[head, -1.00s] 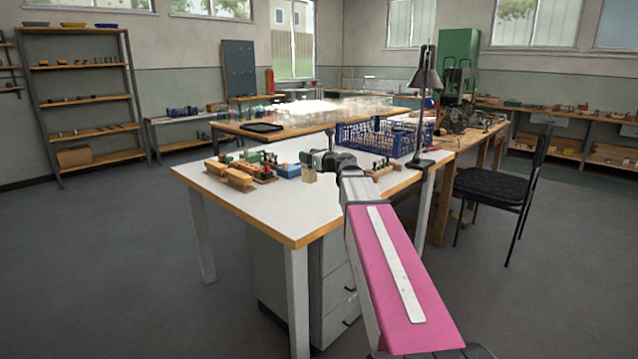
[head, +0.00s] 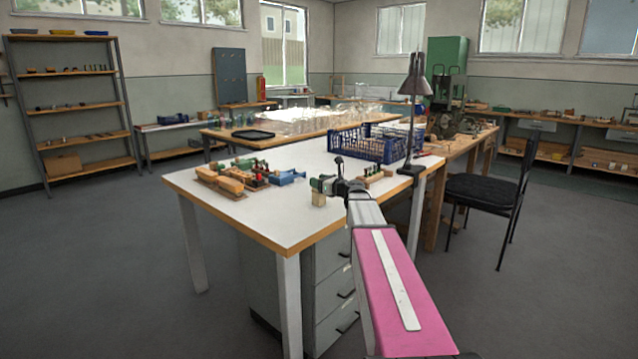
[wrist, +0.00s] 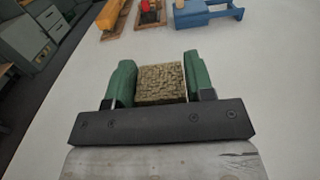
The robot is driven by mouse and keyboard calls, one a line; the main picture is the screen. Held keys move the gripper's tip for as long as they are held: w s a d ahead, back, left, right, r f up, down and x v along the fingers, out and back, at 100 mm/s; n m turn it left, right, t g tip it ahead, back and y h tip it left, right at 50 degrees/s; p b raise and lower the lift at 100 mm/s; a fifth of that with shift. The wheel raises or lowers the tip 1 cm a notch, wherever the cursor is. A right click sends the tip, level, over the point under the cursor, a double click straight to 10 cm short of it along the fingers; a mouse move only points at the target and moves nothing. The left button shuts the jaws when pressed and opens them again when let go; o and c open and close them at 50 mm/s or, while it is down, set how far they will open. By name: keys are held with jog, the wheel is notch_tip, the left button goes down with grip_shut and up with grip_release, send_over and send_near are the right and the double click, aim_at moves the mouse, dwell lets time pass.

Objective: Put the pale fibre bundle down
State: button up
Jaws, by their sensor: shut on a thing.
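The pale fibre bundle (wrist: 161,83) is a straw-coloured block with a rough, speckled end. In the wrist view it sits between the two green fingers of my gripper (wrist: 160,80), which is shut on it. In the head view the bundle (head: 319,199) hangs below my gripper (head: 319,186), over the right front part of the white table (head: 260,212). I cannot tell whether its lower end touches the tabletop. The gripper partly hides its upper part in the head view.
A blue crate (head: 362,143) and a black lamp (head: 414,90) stand at the back right. A small wooden rack (head: 376,176) is right of my gripper. The middle front tabletop is clear.

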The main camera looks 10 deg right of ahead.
jog(key=shift+f, duration=0.2)
jog(key=o, duration=0.9)
jog(key=shift+o, duration=0.2)
jog(key=shift+s+r, duration=0.1)
jog(key=shift+r, duration=0.05)
jog(key=v, duration=1.1)
jog(key=shift+o, duration=0.4)
jog(key=shift+s+d, duration=0.25)
